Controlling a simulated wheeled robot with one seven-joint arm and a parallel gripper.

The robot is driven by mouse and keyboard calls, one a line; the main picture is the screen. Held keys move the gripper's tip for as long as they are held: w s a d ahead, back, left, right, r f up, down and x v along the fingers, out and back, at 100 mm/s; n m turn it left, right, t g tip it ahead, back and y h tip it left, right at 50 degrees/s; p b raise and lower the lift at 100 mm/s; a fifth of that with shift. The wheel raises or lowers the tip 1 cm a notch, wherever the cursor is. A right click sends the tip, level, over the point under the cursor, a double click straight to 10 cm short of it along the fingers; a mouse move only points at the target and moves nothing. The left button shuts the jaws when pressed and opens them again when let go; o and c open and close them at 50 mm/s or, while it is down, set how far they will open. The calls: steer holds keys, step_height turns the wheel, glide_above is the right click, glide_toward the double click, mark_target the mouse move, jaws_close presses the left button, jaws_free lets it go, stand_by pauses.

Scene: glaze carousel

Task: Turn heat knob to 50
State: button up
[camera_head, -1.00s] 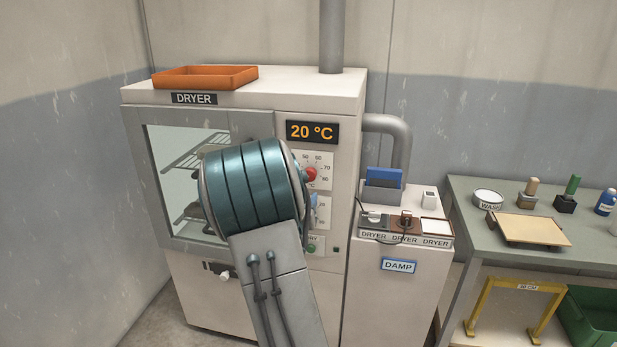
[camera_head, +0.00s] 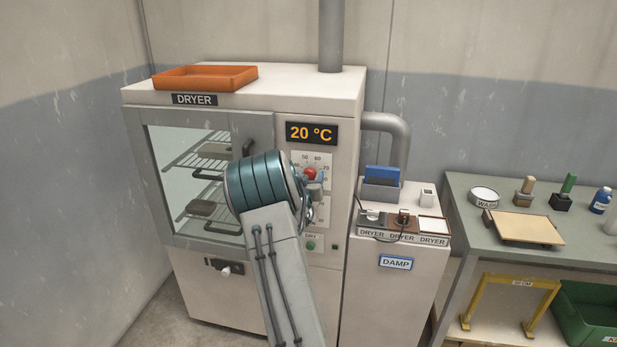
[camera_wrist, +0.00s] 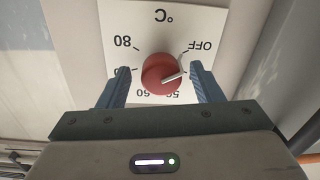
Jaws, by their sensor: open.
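The red heat knob (camera_wrist: 161,74) sits on a white dial plate (camera_wrist: 150,22), which appears upside down in the wrist view. Its pale pointer aims to the right there, between the OFF mark and the 50 mark. My gripper (camera_wrist: 160,66) is open, with one blue finger on each side of the knob. A gap shows beside each finger, and a finger hides part of the scale. In the head view the knob (camera_head: 310,174) shows just above my gripper. The dryer display (camera_head: 312,133) reads 20 °C.
The dryer (camera_head: 350,100) has a glass door with racks inside. A green button (camera_head: 311,245) lies below the dial. An orange tray (camera_head: 205,85) rests on top. A DAMP cabinet (camera_head: 395,300) and a workbench (camera_head: 460,210) stand to the right.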

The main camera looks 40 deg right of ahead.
steer(key=shift+c, duration=0.2)
steer(key=c, duration=0.9)
steer(key=shift+c, duration=0.2)
steer(key=shift+f+m+b, duration=0.2)
steer(key=shift+m+b, duration=0.1)
steer(key=shift+b, duration=0.65)
steer(key=m+b, duration=1.8)
steer(key=b, duration=0.7)
steer(key=shift+r+m+h, duration=0.1)
steer(key=shift+m+h, duration=0.2)
steer(key=shift+b, duration=0.35)
